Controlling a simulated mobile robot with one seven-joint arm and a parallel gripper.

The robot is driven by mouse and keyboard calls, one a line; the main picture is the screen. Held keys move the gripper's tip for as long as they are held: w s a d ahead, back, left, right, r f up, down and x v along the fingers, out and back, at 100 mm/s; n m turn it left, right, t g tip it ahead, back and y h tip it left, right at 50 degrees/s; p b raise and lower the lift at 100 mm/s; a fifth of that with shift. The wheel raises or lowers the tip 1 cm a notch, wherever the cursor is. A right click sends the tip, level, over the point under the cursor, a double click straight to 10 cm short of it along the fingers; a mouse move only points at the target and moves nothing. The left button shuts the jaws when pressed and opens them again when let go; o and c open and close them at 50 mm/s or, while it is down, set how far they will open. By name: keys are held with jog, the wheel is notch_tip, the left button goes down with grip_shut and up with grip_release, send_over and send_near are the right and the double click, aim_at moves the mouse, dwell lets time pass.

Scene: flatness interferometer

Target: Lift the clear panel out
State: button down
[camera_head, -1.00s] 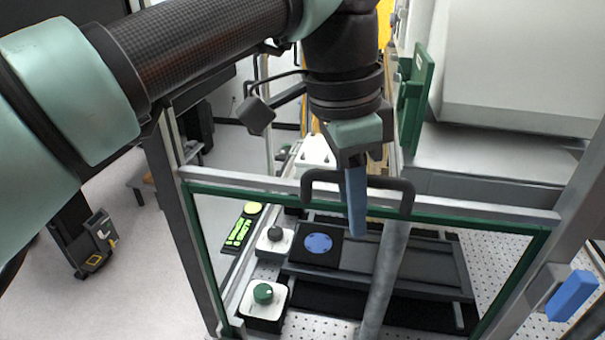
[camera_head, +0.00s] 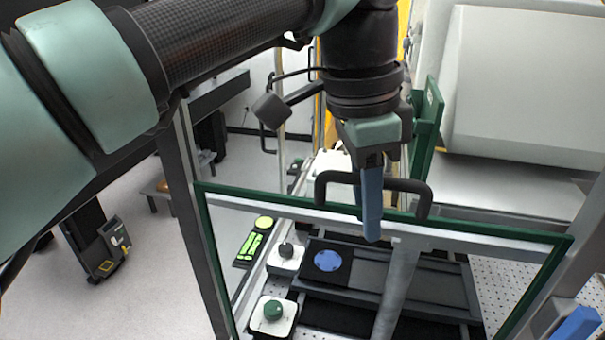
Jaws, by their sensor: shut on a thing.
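The clear panel (camera_head: 213,250) is a see-through sheet with a green border, standing upright at the front of the bench enclosure. A black bar handle (camera_head: 422,188) sits on its top edge. My gripper (camera_head: 370,225) points down at this handle, its blue fingers shut on it near the middle. The far finger is mostly hidden. The panel's green top edge shows above the pale grey crossbar (camera_head: 490,236) of the enclosure frame. Its lower edge is out of view.
Behind the panel are a dark stage with a blue disc (camera_head: 327,261), a green knob (camera_head: 272,309) and a perforated bench top. A green bracket (camera_head: 428,125) stands close right of my gripper. A blue block (camera_head: 577,326) is on the right post. Open floor lies left.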

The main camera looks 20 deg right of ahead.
jog(key=shift+r+p, duration=3.25)
jog(key=shift+r, duration=1.3)
